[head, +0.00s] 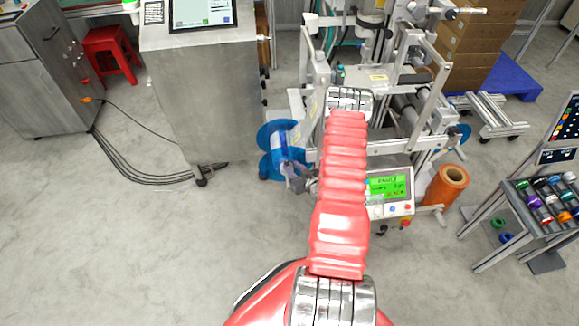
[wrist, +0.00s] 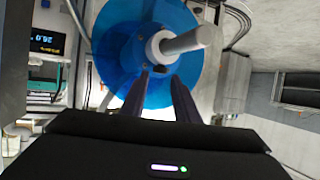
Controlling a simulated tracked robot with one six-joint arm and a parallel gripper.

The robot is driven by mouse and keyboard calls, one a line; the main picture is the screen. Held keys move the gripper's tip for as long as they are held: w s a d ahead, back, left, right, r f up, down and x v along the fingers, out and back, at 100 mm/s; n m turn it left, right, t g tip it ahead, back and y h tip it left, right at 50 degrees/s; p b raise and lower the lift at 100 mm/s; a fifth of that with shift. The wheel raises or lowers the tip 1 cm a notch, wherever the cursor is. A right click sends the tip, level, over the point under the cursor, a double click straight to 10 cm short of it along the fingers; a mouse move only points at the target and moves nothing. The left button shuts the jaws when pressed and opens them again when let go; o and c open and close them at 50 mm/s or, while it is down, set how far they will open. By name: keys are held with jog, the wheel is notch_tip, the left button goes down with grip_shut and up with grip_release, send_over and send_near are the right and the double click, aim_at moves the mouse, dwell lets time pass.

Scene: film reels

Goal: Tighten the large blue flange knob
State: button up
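A large blue flange (wrist: 118,45), a translucent disc, fills the upper middle of the wrist view. At its centre is a pale grey hub (wrist: 156,48) with a thick grey shaft (wrist: 188,41) sticking out to the right. A small dark knob-like part (wrist: 160,69) shows on the lower edge of the hub. My gripper (wrist: 160,84) is open, its two dark fingers apart just below the hub, with nothing seen between them.
The machine carries a control box with a green screen (head: 388,187) and an orange roll (head: 446,184) at its right. A metal cabinet (head: 205,95) stands left, with cables on the floor. A rack of coloured rolls (head: 545,205) stands far right. The front-left floor is clear.

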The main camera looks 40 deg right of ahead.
aim_at(287, 163)
jog(key=shift+x, duration=1.4)
grip_shut()
jog(key=shift+a, duration=0.2)
jog(key=shift+d, duration=0.15)
